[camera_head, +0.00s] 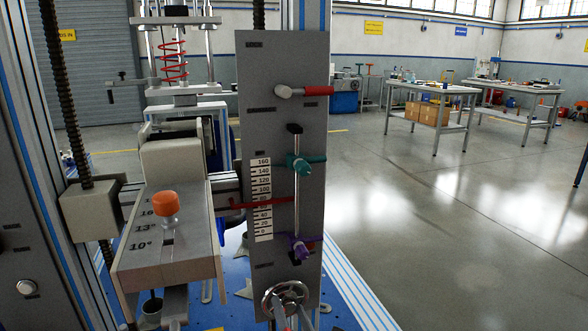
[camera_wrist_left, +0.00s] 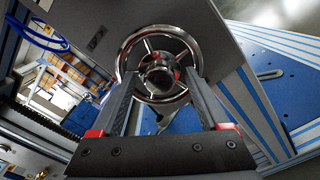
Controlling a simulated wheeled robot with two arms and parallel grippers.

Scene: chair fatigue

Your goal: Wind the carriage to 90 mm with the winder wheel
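The winder wheel (camera_head: 287,298), a chrome handwheel, is at the foot of the grey panel. It also shows in the left wrist view (camera_wrist_left: 158,42), with its dark hub between my fingertips. My left gripper (camera_head: 292,316) comes up from the bottom edge in front of the wheel. In the wrist view its two fingers (camera_wrist_left: 160,80) are spread, with a gap around the hub; contact cannot be told. The scale (camera_head: 262,200) runs from 0 to 160. The red pointer (camera_head: 250,204) crosses it at roughly 60 to 80. My right gripper is not in view.
The panel (camera_head: 287,100) carries a red-handled lever (camera_head: 305,91), a teal clamp (camera_head: 305,163) and a purple clamp (camera_head: 300,246) on a rod. An orange knob (camera_head: 165,202) sits on the grey block to the left. Open floor and workbenches (camera_head: 435,90) lie to the right.

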